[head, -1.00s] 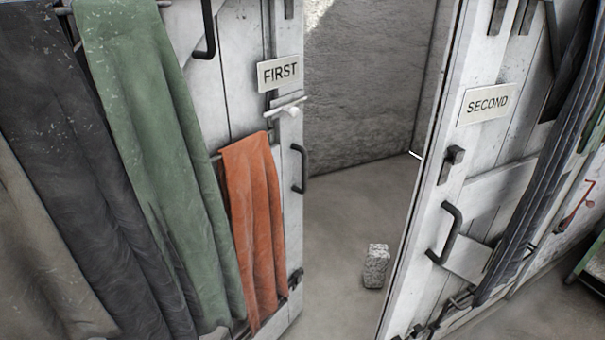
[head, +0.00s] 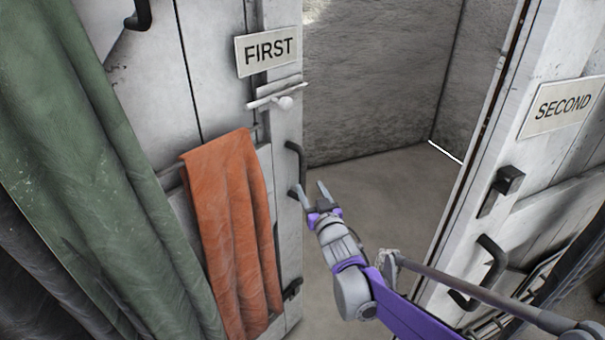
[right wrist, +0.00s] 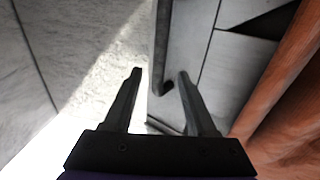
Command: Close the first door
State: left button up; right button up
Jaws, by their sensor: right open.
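The first door (head: 222,78) is white, weathered planking with a FIRST sign (head: 266,50) on it. It stands open, with a bare grey space visible past its right edge. A dark bar handle (head: 293,166) is near that edge. My right gripper (head: 310,190) is open, its fingers beside the handle's lower end. In the right wrist view, the handle (right wrist: 161,45) appears between the two open fingers (right wrist: 158,78); I cannot tell whether they touch it. The left gripper is not in view.
An orange cloth (head: 228,225) hangs on the first door, left of the handle. A green cloth (head: 90,170) hangs further left. The second door (head: 480,165), with its SECOND sign (head: 562,106), stands to the right. Bare floor (head: 385,180) lies between.

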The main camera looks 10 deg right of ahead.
aim_at(303, 175)
jog(key=w, duration=0.5)
jog(key=w+p, duration=0.1)
jog(key=w, duration=0.2)
jog(key=shift+w+a, duration=0.3)
jog(key=shift+a, duration=0.05)
grip_shut()
dwell(0.9)
